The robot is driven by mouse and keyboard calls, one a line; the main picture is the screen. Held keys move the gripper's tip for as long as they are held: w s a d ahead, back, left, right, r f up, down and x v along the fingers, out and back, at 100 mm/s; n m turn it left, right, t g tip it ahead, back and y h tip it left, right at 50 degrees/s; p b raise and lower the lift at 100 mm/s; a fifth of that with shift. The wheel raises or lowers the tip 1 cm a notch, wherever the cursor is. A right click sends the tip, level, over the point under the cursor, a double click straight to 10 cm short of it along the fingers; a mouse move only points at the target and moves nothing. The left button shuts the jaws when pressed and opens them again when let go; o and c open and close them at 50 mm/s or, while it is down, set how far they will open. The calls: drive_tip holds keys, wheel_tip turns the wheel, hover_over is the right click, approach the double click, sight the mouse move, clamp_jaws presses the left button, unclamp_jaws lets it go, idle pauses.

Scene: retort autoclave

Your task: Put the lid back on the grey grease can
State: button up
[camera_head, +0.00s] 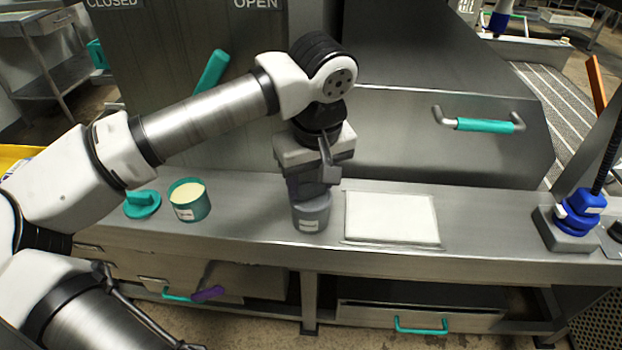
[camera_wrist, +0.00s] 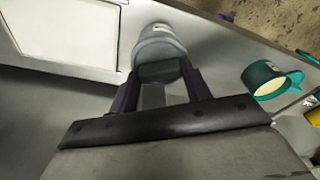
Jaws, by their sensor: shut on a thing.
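The grey grease can (camera_head: 310,217) stands upright on the steel bench, left of a white mat; it also shows in the wrist view (camera_wrist: 157,32). My gripper (camera_head: 313,187) is directly above it, pointing down. In the wrist view my gripper (camera_wrist: 162,78) has its two dark fingers on either side of the grey lid's handle (camera_wrist: 160,71) and is shut on it. The lid is at the can's mouth, lined up with it as far as I can see. The fingers partly hide the lid, and I cannot tell whether it is fully seated.
An open teal can (camera_head: 190,211) with cream contents stands to the left, with a teal lid (camera_head: 142,211) beside it. The white mat (camera_head: 391,217) lies close on the right. A blue fitting (camera_head: 580,212) stands at the far right. The steel autoclave (camera_head: 440,130) rises behind the bench.

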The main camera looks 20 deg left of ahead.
drive_tip(key=o, duration=1.5)
drive_tip(key=shift+r, duration=0.15)
drive_tip(key=shift+r+p, duration=2.2)
drive_tip(key=shift+r, duration=1.2)
drive_tip(key=shift+c, duration=0.2)
clamp_jaws()
